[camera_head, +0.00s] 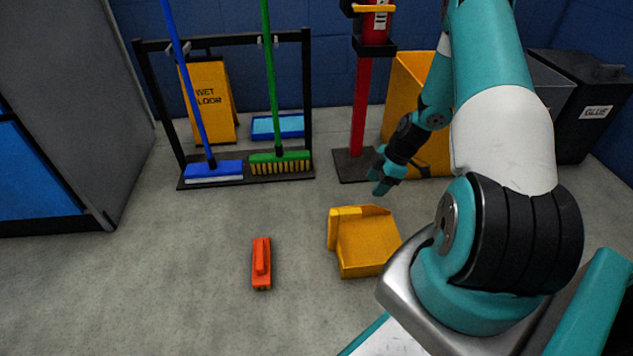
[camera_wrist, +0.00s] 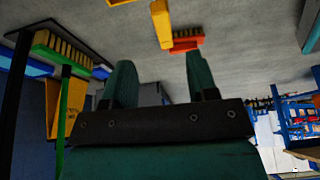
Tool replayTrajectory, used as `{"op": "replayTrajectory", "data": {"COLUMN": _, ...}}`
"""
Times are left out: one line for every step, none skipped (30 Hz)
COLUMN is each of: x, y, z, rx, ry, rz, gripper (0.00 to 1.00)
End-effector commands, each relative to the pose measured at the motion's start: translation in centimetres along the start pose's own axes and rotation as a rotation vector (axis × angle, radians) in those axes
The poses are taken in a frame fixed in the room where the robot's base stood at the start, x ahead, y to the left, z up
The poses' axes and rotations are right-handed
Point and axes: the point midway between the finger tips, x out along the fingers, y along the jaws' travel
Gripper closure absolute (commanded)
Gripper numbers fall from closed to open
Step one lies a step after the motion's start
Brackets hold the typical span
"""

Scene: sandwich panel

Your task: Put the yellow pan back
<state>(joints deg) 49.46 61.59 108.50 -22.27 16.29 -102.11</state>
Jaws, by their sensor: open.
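The yellow pan (camera_head: 368,243) lies on the grey floor in the head view, near the middle, with a raised wall along its back and left. My gripper (camera_head: 380,178) hangs behind and above it, pointing down and apart from it. In the wrist view my gripper (camera_wrist: 160,60) is open with nothing between its two fingers. A yellow strip (camera_wrist: 161,24), seemingly part of the pan, shows beyond the fingertips there. The rest of the pan is mostly out of that view.
An orange brush (camera_head: 261,263) lies left of the pan. A black rack (camera_head: 247,182) behind holds a blue mop and green broom, with a yellow wet-floor sign (camera_head: 208,100) and blue tray (camera_head: 278,126). A red post (camera_head: 360,115) and yellow bin (camera_head: 405,85) stand behind my gripper.

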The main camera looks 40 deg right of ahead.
Motion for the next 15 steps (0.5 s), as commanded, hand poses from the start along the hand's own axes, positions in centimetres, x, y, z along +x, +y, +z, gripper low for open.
{"op": "replayTrajectory", "data": {"x": -1.1, "y": 0.4, "z": -2.2, "rx": -0.002, "ry": -0.002, "rz": -0.003, "gripper": 0.47}}
{"op": "replayTrajectory", "data": {"x": -1.9, "y": 0.6, "z": -3.8, "rx": 0.006, "ry": -0.004, "rz": -0.006, "gripper": 0.47}}
{"op": "replayTrajectory", "data": {"x": -3.0, "y": 0.6, "z": -6.3, "rx": 0.019, "ry": -0.006, "rz": -0.014, "gripper": 0.47}}
{"op": "replayTrajectory", "data": {"x": -4.0, "y": 0.4, "z": -8.5, "rx": 0.031, "ry": -0.008, "rz": -0.02, "gripper": 0.47}}
{"op": "replayTrajectory", "data": {"x": -5.0, "y": 0.1, "z": -10.8, "rx": 0.045, "ry": -0.009, "rz": -0.027, "gripper": 0.47}}
{"op": "replayTrajectory", "data": {"x": -6.4, "y": -0.7, "z": -14.1, "rx": 0.065, "ry": -0.013, "rz": -0.038, "gripper": 0.47}}
{"op": "replayTrajectory", "data": {"x": -7.4, "y": -1.6, "z": -16.5, "rx": 0.083, "ry": -0.016, "rz": -0.048, "gripper": 0.47}}
{"op": "replayTrajectory", "data": {"x": -8.4, "y": -2.6, "z": -18.9, "rx": 0.1, "ry": -0.02, "rz": -0.055, "gripper": 0.47}}
{"op": "replayTrajectory", "data": {"x": -9.7, "y": -4.2, "z": -21.8, "rx": 0.124, "ry": -0.025, "rz": -0.067, "gripper": 0.47}}
{"op": "replayTrajectory", "data": {"x": -10.6, "y": -5.5, "z": -23.9, "rx": 0.143, "ry": -0.03, "rz": -0.075, "gripper": 0.47}}
{"op": "replayTrajectory", "data": {"x": -11.6, "y": -7.1, "z": -25.8, "rx": 0.161, "ry": -0.034, "rz": -0.082, "gripper": 0.47}}
{"op": "replayTrajectory", "data": {"x": -12.7, "y": -9.3, "z": -28.2, "rx": 0.184, "ry": -0.04, "rz": -0.093, "gripper": 0.47}}
{"op": "replayTrajectory", "data": {"x": -13.6, "y": -11.1, "z": -29.8, "rx": 0.2, "ry": -0.045, "rz": -0.101, "gripper": 0.47}}
{"op": "replayTrajectory", "data": {"x": -14.5, "y": -13.0, "z": -31.2, "rx": 0.218, "ry": -0.05, "rz": -0.107, "gripper": 0.47}}
{"op": "replayTrajectory", "data": {"x": -15.6, "y": -15.6, "z": -32.8, "rx": 0.241, "ry": -0.057, "rz": -0.116, "gripper": 0.47}}
